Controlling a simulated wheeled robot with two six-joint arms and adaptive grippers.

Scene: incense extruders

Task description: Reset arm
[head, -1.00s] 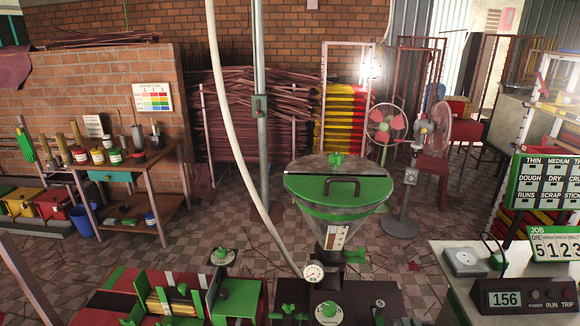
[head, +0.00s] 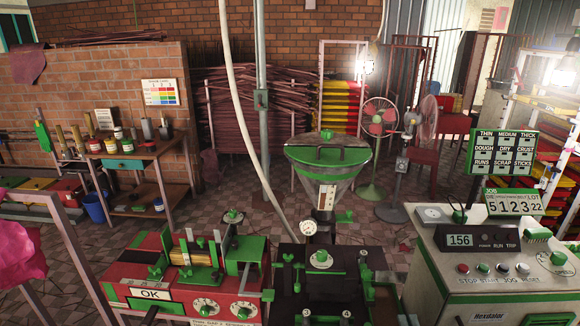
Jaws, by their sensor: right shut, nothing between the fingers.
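My right gripper (head: 407,318) barely shows at the bottom edge, between the dark extruder bed and the control console. It is shut and empty, apart from the things around it. A small dark shape at the bottom edge below the OK sign may be part of my left gripper; its jaws cannot be made out. The extruder (head: 318,264) stands at the front middle, with a green-lidded hopper (head: 328,157) and a round gauge (head: 308,228). The red machine (head: 136,269) with an OK sign (head: 150,294) stands to its left.
The control console (head: 433,243) at right carries a 156 display (head: 460,240) and a job counter (head: 513,203). A pale hose (head: 236,100) hangs from above to the extruder. Behind are a workbench (head: 131,160), a fan (head: 380,117) and open tiled floor (head: 240,190).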

